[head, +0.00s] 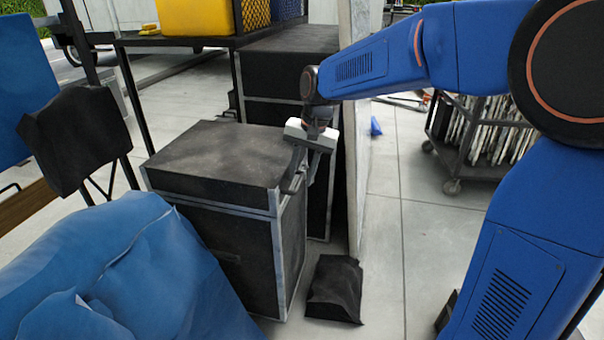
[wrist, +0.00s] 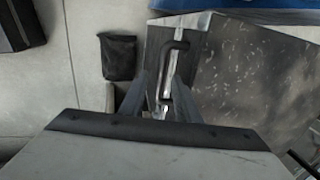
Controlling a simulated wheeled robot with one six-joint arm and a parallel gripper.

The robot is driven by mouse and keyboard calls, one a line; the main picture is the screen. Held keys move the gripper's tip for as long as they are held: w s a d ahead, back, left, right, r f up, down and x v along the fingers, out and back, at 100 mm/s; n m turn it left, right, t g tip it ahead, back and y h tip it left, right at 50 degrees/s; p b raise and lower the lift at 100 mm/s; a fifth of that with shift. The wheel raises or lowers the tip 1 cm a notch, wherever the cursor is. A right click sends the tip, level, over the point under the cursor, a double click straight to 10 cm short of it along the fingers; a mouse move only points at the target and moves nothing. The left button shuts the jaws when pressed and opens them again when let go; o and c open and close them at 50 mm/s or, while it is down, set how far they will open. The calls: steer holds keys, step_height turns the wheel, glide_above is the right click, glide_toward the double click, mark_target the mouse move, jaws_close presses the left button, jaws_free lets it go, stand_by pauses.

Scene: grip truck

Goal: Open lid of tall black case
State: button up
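A tall black case (head: 245,245) with grey metal edges stands left of centre in the head view, its scuffed lid (head: 225,153) lying flat and closed on top. In the wrist view, the lid (wrist: 250,75) fills the right side. A dark bar handle (wrist: 176,47) is on the metal-edged side of the case. My gripper (head: 297,185) is at the case's right side, pointing down; in the wrist view its two fingers (wrist: 163,80) are apart, with the handle's line running between them. I cannot tell whether either finger touches it.
A second black case (head: 290,80) stands behind, beside a white panel (head: 359,130). A black bag (head: 334,290) lies on the floor right of the case. Blue cloth (head: 130,270) bulges at front left. A wheeled cart (head: 478,140) stands at right; the floor between is open.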

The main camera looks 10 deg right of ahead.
jaws_close()
steer(key=shift+r, duration=0.15)
